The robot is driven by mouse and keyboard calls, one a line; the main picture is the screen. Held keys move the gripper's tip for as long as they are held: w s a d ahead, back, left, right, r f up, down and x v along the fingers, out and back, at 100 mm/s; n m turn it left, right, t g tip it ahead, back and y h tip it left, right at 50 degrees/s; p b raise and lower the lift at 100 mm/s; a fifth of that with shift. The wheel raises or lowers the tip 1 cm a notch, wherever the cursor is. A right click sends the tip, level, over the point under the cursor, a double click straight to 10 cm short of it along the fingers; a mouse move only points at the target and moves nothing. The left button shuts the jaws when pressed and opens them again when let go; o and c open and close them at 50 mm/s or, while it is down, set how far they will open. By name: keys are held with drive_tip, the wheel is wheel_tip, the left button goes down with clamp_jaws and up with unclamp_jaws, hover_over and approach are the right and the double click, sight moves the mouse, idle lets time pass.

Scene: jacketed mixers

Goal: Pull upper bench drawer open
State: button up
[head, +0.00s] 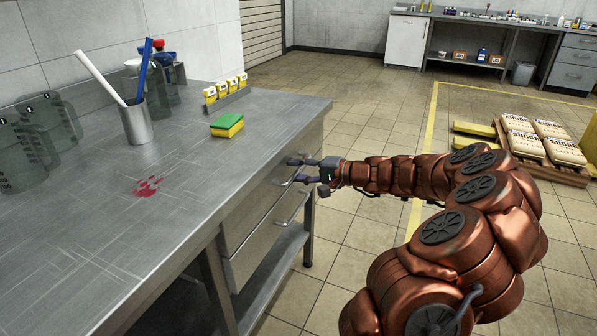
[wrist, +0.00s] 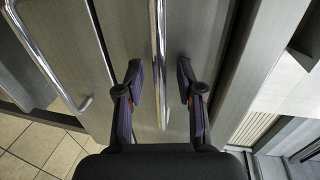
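The upper bench drawer (head: 258,202) is under the right end of the steel bench top, and its front looks flush with the drawer below. Its bar handle (wrist: 161,40) runs between my two fingers in the wrist view, with a visible gap on both sides. My gripper (head: 297,171) is at this handle in the head view, fingers open and pointing at the drawer front. The wrist view shows the same open gripper (wrist: 159,72). The gripper partly covers the handle in the head view. The lower drawer (head: 248,246) has its own bar handle (wrist: 48,62), left of my fingers in the wrist view.
The bench top (head: 200,205) carries a sponge (head: 227,125), a metal cup (head: 139,122) with two sticks, small yellow boxes (head: 226,88) and a red stain (head: 148,187). A lower shelf (head: 268,275) and bench leg (head: 309,232) are below. Tiled floor (head: 350,235) beside the bench is clear.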

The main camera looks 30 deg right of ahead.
drive_tip(key=shift+c, duration=0.2)
clamp_jaws()
idle(0.5)
